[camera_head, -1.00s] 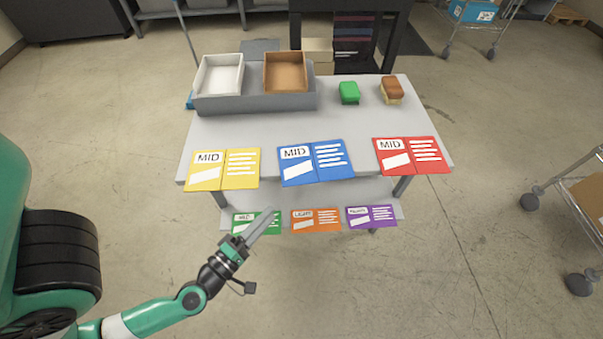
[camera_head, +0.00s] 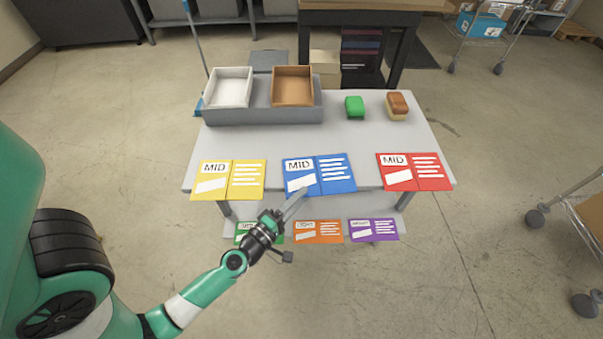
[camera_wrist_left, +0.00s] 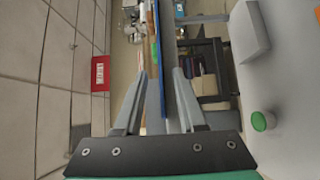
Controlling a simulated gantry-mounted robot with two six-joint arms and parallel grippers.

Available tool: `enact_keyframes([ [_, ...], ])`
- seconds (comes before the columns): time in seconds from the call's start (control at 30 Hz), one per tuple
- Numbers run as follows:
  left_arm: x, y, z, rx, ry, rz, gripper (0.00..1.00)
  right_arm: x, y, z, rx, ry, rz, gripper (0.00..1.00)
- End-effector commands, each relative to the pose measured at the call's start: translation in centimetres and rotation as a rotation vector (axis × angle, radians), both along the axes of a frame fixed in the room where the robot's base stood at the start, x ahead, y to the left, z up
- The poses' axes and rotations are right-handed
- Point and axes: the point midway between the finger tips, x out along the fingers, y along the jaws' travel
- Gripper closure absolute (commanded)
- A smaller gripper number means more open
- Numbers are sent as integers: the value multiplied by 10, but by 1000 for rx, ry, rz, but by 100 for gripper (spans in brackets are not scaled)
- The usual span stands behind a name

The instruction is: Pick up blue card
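The blue card (camera_head: 335,175), marked MID, sits along the front edge of the grey table (camera_head: 370,148), between the yellow and red cards. My left gripper (camera_head: 299,200) is at the blue card's lower left edge in the head view. In the left wrist view its two fingers (camera_wrist_left: 160,75) are apart, and the blue card (camera_wrist_left: 162,60) shows edge-on as a thin blue strip between them, nearer the right finger. The fingers do not look closed on it. My right gripper is in neither view.
A yellow card (camera_head: 246,182) and a red card (camera_head: 428,172) flank the blue one. Green, orange (camera_head: 318,233) and purple (camera_head: 374,230) cards sit on a lower shelf. White (camera_head: 229,105) and brown (camera_head: 292,104) trays, a green block (camera_head: 355,105) and a brown-topped block (camera_head: 397,103) stand farther back.

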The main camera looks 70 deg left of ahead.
Motion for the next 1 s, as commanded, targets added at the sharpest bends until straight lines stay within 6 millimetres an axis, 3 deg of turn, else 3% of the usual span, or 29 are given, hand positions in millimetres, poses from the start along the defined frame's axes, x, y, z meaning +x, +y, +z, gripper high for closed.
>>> enact_keyframes([
  [0.27, 5, 3, -1, 0, 1, 0, 60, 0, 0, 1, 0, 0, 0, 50],
  [0.5, 5, 3, 0, 0, 1, 0, 100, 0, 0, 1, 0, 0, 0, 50],
  [1.0, 5, 3, 0, 0, 1, 0, 100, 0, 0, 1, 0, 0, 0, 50],
])
